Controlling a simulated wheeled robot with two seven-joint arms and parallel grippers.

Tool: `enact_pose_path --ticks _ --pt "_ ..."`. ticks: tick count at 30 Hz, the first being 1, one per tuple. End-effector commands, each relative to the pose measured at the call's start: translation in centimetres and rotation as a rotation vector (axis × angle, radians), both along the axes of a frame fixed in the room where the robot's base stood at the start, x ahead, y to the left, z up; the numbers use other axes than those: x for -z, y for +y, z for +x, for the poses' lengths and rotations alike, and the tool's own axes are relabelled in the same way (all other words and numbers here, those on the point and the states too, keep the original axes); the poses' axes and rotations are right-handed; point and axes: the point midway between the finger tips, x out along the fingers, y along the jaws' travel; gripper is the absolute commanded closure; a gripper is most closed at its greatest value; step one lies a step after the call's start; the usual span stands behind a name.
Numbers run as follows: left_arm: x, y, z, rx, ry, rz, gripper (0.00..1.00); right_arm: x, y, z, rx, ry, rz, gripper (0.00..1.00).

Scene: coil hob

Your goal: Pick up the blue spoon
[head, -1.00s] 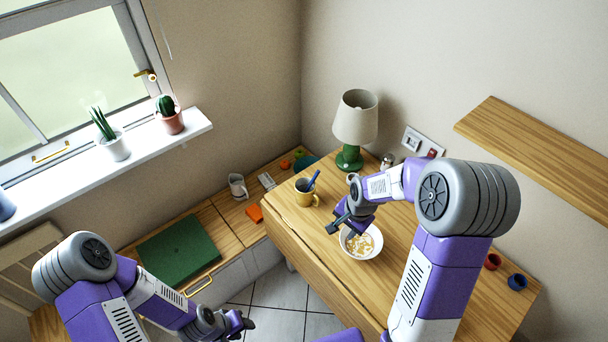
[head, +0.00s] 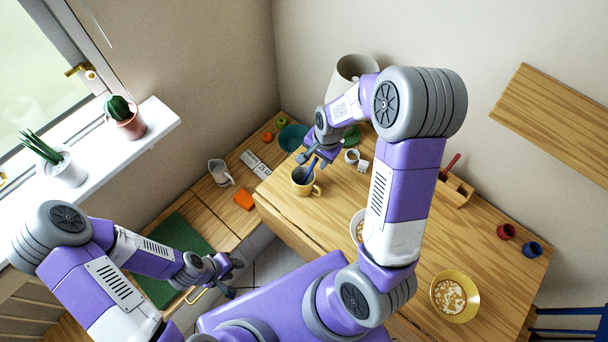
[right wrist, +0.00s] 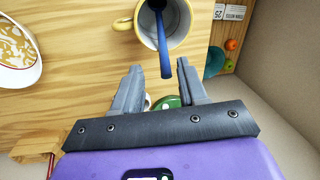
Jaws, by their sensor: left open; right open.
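The blue spoon (right wrist: 164,50) stands in a yellow mug (right wrist: 124,24), its handle leaning out over the rim. In the head view the mug (head: 301,187) is near the table's left end, with the spoon (head: 311,169) tilted up to the right. My right gripper (right wrist: 157,72) is open and empty, and the spoon handle's end shows between and just beyond its fingertips. In the head view my right gripper (head: 318,155) is just above the mug; contact with the spoon cannot be told. My left gripper (head: 231,273) is open and empty, low at the left, away from the table.
A bowl (head: 357,226) is partly hidden by that arm. A yellow bowl (head: 468,309), red cup (head: 506,231) and blue cup (head: 532,250) are at the right. A small white cup (head: 352,156) is near the mug.

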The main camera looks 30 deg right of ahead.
Motion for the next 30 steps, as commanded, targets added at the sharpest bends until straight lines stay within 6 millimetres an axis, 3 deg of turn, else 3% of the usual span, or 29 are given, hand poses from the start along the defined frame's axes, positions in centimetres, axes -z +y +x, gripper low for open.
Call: enact_pose_path --ticks 7,17,25,30 --pt "1.1 0.0 0.0 0.000 -0.001 0.000 0.57 3.7 0.3 1.0 0.000 0.001 0.000 0.58" --pt "1.1 0.0 0.1 0.000 -0.001 0.000 0.57 4.2 0.4 1.1 0.000 -0.001 0.000 0.58" --pt "1.1 0.0 0.1 0.000 -0.001 0.000 0.57 4.2 0.4 1.1 0.000 -0.001 0.001 0.99" --pt "1.1 0.0 0.1 0.000 -0.001 0.000 0.57 4.2 0.4 1.1 0.000 -0.001 0.001 1.00"
